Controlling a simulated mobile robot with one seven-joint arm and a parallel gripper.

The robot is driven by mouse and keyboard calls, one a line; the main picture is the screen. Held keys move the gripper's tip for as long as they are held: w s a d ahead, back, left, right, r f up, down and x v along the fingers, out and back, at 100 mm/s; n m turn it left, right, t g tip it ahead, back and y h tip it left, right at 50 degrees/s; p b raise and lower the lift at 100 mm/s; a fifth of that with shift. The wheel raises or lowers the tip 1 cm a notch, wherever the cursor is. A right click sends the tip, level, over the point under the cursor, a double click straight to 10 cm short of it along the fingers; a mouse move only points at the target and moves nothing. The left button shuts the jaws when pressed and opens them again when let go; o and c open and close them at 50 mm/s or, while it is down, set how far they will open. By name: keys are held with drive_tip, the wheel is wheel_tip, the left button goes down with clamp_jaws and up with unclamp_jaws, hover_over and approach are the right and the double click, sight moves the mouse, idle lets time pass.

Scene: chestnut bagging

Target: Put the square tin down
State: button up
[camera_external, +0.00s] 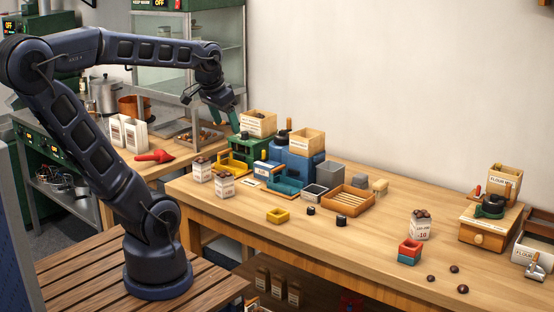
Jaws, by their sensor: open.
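My gripper (225,117) has green fingers and is open. It hangs at the upper left, in front of the glass cabinet and left of a wooden box on the green machine. I see nothing held between its fingers. A grey square tin (315,194) stands on the wooden table, between the blue machine and a slatted wooden tray. A small yellow square tin (278,215) sits nearer the table's front edge. A red tin (410,247) rests on a teal one (406,260) further right. I cannot tell which of these is the task's square tin.
A green machine (243,153) and a blue machine (297,163) stand on the table (350,255). Paper bags of chestnuts (224,187) stand at the front left, and another bag (420,228) stands right. Loose chestnuts (454,268) lie there. The middle right is mostly clear.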

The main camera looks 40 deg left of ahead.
drive_tip(key=s, duration=0.1)
drive_tip(key=s+a+f+n, duration=0.1)
drive_tip(key=s+n, duration=0.1)
drive_tip(key=s, duration=0.1)
drive_tip(key=shift+a+f, duration=0.35)
drive_tip(key=shift+f, duration=0.05)
drive_tip(key=shift+o, duration=0.4)
drive_tip(key=shift+w, duration=0.1)
